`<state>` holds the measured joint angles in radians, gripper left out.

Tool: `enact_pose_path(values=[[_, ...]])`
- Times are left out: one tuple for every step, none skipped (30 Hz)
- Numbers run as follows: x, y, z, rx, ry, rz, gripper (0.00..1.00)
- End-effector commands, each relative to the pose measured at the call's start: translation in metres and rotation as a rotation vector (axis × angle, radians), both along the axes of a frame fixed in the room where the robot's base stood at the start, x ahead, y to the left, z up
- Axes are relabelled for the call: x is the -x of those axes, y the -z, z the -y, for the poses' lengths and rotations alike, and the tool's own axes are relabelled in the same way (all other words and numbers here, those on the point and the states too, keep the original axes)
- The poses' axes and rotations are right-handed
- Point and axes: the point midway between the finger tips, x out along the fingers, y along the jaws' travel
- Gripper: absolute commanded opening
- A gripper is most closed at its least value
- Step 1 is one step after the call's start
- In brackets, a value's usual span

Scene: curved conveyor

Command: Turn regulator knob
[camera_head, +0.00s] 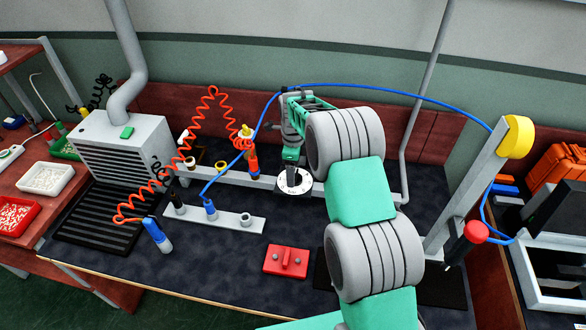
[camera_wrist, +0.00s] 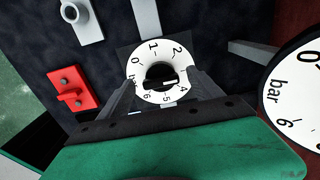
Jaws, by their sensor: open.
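The regulator knob (camera_wrist: 157,77) is black and round, at the centre of a white dial (camera_wrist: 146,57) numbered from 0 to 6. A white mark on the knob points right, toward the 4. In the head view the white dial (camera_head: 283,188) lies on the dark bench below my gripper, and the knob itself is mostly hidden. My gripper (camera_head: 291,160) points down over the dial. In the wrist view my gripper (camera_wrist: 160,84) is open, its grey fingers on the left and right sides of the knob. I cannot tell whether they touch it.
A large pressure gauge (camera_wrist: 297,95) marked bar is at the wrist view's right edge. A red block (camera_head: 287,261) lies on the bench in front. A grey holder plate (camera_head: 237,219) with a blue fitting (camera_head: 210,212) is to the left. A blue hose (camera_head: 385,91) arches behind my arm.

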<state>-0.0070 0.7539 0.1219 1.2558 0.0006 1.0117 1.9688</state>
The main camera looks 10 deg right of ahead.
Motion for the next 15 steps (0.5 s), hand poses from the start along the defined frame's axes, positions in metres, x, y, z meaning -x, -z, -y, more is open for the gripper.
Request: enact_pose_path(values=[[0.0001,0.0024,-0.0001,0.0,0.0,0.0,0.75],[-0.0001,0.0036,-0.0001,0.0,0.0,0.001,0.75],[-0.0003,0.0045,-0.0001,0.0,-0.001,0.002,0.75],[-0.0003,0.0048,-0.0001,0.0,-0.001,0.002,0.75],[-0.0003,0.0049,-0.0001,0.0,-0.001,0.002,0.75],[-0.0003,0.0049,-0.0001,0.0,-0.001,0.002,0.75],[-0.0002,0.0049,0.0,0.0,-0.001,0.002,0.75],[-0.0002,0.0049,0.0,0.0,-0.001,0.002,0.75],[-0.0002,0.0049,0.0,0.0,-0.001,0.002,0.73],[-0.0002,0.0048,0.0001,0.0,-0.001,0.002,0.7],[-0.0002,0.0048,0.0001,0.0,-0.001,0.002,0.68],[-0.0002,0.0047,0.0001,0.0,-0.001,0.002,0.65],[-0.0002,0.0047,0.0001,-0.001,-0.001,0.001,0.62],[-0.0001,0.0047,0.0002,-0.001,-0.001,0.001,0.6],[-0.0001,0.0046,0.0002,-0.001,-0.001,0.001,0.57]])
